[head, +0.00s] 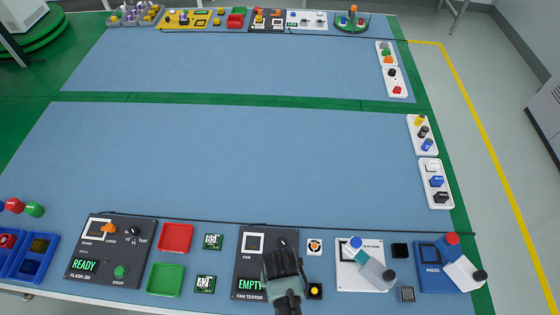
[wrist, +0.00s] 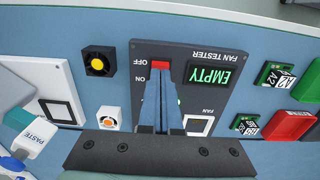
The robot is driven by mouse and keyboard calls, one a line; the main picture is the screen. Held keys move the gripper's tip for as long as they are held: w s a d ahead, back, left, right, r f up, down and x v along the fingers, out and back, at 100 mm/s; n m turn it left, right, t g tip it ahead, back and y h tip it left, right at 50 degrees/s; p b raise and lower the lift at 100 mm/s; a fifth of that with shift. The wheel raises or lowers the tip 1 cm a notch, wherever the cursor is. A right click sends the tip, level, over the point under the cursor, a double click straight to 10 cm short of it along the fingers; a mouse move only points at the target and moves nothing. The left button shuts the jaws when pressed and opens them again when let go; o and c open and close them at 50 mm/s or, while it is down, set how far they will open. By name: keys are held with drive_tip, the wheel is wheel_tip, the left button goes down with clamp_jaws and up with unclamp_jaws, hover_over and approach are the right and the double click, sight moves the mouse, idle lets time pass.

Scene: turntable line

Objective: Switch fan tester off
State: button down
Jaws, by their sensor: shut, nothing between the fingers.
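The fan tester (head: 243,262) is a dark panel at the front edge of the table. Its display (wrist: 208,75) reads EMPTY, and its white-framed fan bay (head: 253,243) looks empty. In the wrist view a red switch part (wrist: 160,65) shows beside the OFF label, with ON printed farther down. My gripper (wrist: 160,80) is shut and empty. Its fingertips are over the panel right at the red part; I cannot tell whether they touch it. The fingers hide the rest of the switch and most of a green spot. In the head view my gripper (head: 283,264) covers the panel's right part.
A yellow-centred black fan (head: 315,291) and an orange-centred white fan (head: 314,247) lie right of the tester. Red (head: 175,238) and green (head: 165,280) trays and circuit boards lie left. A paste station (head: 347,277) stands farther right. The middle table is clear.

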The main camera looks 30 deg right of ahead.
drive_tip(key=shift+f+b, duration=0.45)
drive_tip(key=shift+f, duration=0.2)
drive_tip(key=shift+r, duration=0.1)
wheel_tip(320, 180, up, 7)
drive_tip(key=p, duration=0.7)
drive_tip(key=shift+p, duration=0.3)
idle(0.4)
